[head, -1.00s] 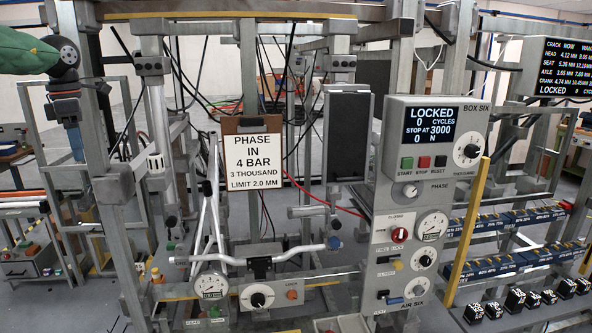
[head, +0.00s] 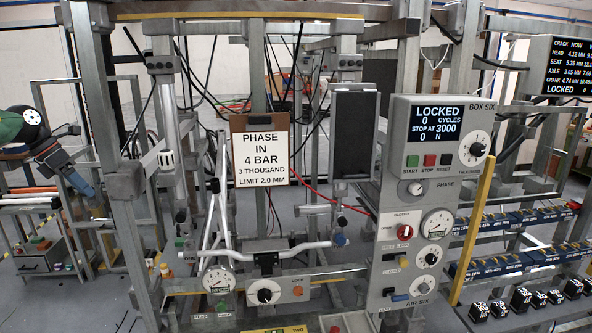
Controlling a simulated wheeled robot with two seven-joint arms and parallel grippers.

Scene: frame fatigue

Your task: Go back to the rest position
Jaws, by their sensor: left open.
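My left gripper (head: 88,190) is at the left of the head view, at the end of my green arm with its black round joint. It points down and to the right, in front of the left part of the metal test frame (head: 125,170). Its jaws are open and small in the picture, and I see nothing held between them. It is apart from the sign and from the control box. My right gripper is not in view.
A control box (head: 398,150) reading LOCKED stands at centre right. A clipboard sign (head: 261,157) and a silver bicycle frame (head: 215,210) are mounted in the test frame. A low cart (head: 40,255) stands left.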

